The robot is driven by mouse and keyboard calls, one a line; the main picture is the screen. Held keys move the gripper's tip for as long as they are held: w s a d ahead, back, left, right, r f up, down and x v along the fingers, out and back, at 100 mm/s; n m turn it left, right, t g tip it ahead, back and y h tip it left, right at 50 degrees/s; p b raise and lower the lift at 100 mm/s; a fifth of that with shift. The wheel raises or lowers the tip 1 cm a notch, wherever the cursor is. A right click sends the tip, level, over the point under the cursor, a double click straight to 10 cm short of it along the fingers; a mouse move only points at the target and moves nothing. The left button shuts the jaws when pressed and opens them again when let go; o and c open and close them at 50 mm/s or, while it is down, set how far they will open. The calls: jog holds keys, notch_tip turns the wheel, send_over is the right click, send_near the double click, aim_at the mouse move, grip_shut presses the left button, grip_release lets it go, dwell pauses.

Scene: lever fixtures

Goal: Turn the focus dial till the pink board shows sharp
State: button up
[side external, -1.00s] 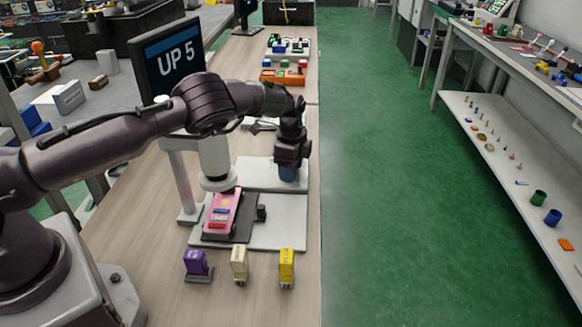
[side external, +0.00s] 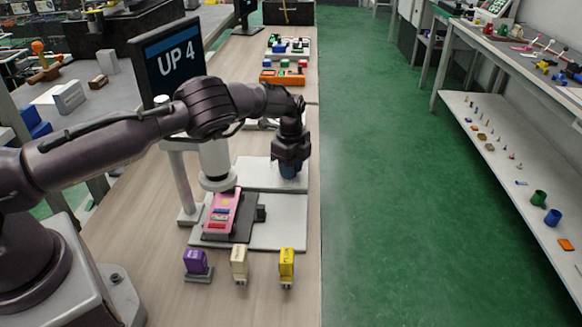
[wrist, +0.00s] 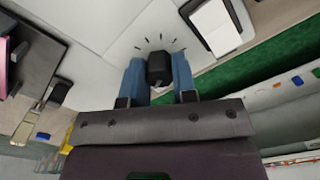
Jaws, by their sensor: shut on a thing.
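The pink board (side external: 222,212) lies on a dark stage under the white scope head (side external: 215,163). The screen (side external: 172,58) behind it reads "UP 4". My gripper (side external: 289,168) points down at the white base plate, right of the scope. In the wrist view the black focus dial (wrist: 159,68) sits between the two blue fingers of my gripper (wrist: 158,76), which are shut on it. Tick marks fan out on the plate around the dial. In the side view my gripper hides the dial.
Purple (side external: 197,263), cream (side external: 239,264) and yellow (side external: 287,266) blocks stand in front of the scope base. A dark knob (side external: 261,213) is beside the stage. Trays with coloured parts (side external: 283,76) are at the back. The green floor to the right is clear.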

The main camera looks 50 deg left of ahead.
jog(key=m, duration=1.3)
jog(key=shift+m, duration=0.4)
jog(key=m, duration=1.2)
jog(key=shift+m, duration=0.3)
jog(key=o, duration=0.9)
